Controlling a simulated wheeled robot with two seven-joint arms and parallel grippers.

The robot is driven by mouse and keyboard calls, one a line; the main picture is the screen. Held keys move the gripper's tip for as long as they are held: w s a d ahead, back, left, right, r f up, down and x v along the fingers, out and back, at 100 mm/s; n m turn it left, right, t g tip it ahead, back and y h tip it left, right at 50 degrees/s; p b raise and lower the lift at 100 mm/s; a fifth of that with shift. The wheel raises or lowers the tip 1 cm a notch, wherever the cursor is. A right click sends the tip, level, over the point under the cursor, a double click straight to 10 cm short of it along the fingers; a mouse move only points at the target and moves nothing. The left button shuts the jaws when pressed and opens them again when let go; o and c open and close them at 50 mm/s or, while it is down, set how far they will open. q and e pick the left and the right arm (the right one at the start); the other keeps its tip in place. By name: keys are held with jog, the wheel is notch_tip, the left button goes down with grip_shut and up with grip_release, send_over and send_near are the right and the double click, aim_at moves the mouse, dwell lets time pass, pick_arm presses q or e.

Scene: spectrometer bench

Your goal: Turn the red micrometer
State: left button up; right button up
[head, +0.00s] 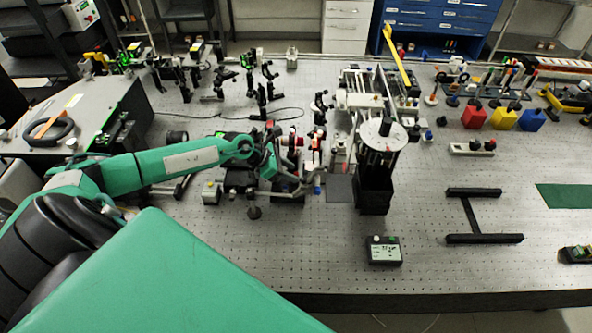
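A small red part, which looks like the red micrometer (299,141), shows on a cluster of optical mounts near the middle of the bench. My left arm reaches in from the left, and my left gripper (272,160) is at this cluster, just left of and slightly below the red part. The fingers are small and mixed with dark mount parts, so I cannot tell whether they are open, shut or touching the micrometer. My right gripper is not in view.
A dark upright instrument with a round white top (383,134) stands right of the cluster. A small black meter box (384,250) lies in front. Several optical mounts stand behind. The perforated bench (320,262) is clear at front left of the meter.

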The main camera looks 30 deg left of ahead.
aim_at(295, 174)
pick_arm(q)
jog(key=shift+p+x, duration=0.4)
jog(key=shift+x, duration=1.15)
grip_shut()
